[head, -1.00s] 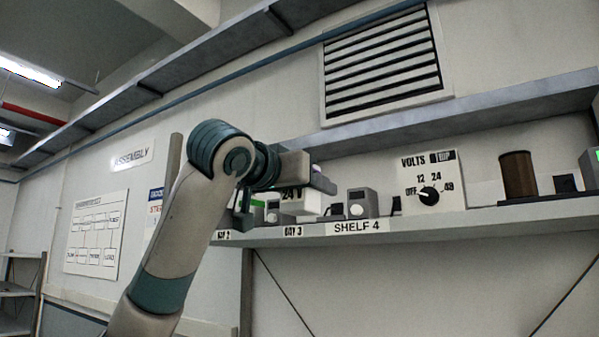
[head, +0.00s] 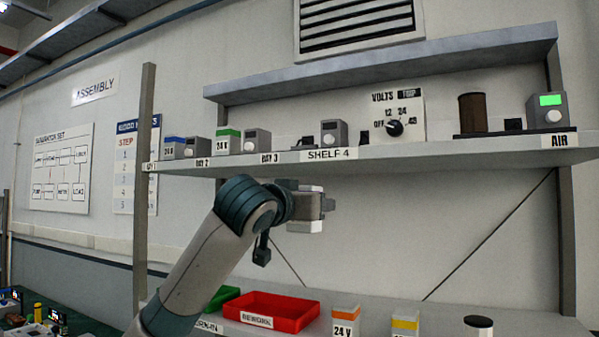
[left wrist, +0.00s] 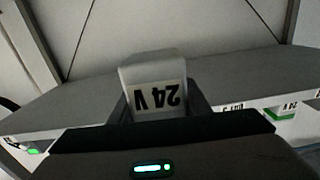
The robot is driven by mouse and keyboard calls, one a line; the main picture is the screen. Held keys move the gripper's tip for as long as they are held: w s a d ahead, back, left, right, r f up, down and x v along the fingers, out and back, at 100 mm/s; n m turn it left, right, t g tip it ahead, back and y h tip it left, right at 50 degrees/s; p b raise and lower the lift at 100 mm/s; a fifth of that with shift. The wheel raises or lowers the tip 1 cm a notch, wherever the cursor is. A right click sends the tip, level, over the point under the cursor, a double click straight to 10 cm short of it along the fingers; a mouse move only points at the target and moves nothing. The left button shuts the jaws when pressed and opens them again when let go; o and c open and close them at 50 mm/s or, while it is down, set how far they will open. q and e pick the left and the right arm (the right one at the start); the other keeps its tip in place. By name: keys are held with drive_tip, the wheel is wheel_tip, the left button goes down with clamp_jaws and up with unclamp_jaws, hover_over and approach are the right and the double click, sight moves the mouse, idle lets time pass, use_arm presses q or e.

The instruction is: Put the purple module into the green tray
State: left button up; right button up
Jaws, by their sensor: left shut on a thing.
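My left gripper (head: 312,203) is shut on a pale module (head: 304,227) and holds it in the air below the upper shelf. In the left wrist view the module (left wrist: 155,75) sits between the fingers, with an upside-down "24 V" label. No purple shows on it now; its coloured part is hidden. The green tray (head: 222,297) is on the lower shelf, below and left of the gripper, partly hidden by my left arm. My right gripper is not in view.
A red tray (head: 270,311) stands right of the green tray. Further right are an orange-topped 24 V module (head: 345,321), a yellow-banded module (head: 405,322) and a dark-topped cylinder (head: 478,326). The upper shelf (head: 370,158) carries blue and green modules, grey boxes and a volts panel.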

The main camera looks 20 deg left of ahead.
use_arm(q)
drive_tip(key=d+f+b, duration=0.1)
drive_tip(key=d+f, duration=0.1)
drive_tip(key=f, duration=1.5)
drive_tip(key=d+f+b, duration=0.1)
drive_tip(key=d+f, duration=0.2)
drive_tip(key=f, duration=1.4)
drive_tip(key=s+f+b, duration=0.1)
drive_tip(key=s+f, duration=0.8)
drive_tip(key=f, duration=0.2)
drive_tip(key=s+f+n+y+b, duration=0.1)
drive_tip(key=s+f+b, duration=0.1)
drive_tip(key=s+f, duration=0.7)
wheel_tip(320, 180, down, 4)
drive_tip(key=shift+s+a+r, duration=0.2)
drive_tip(key=shift+a, duration=0.05)
drive_tip(key=shift+a, duration=0.15)
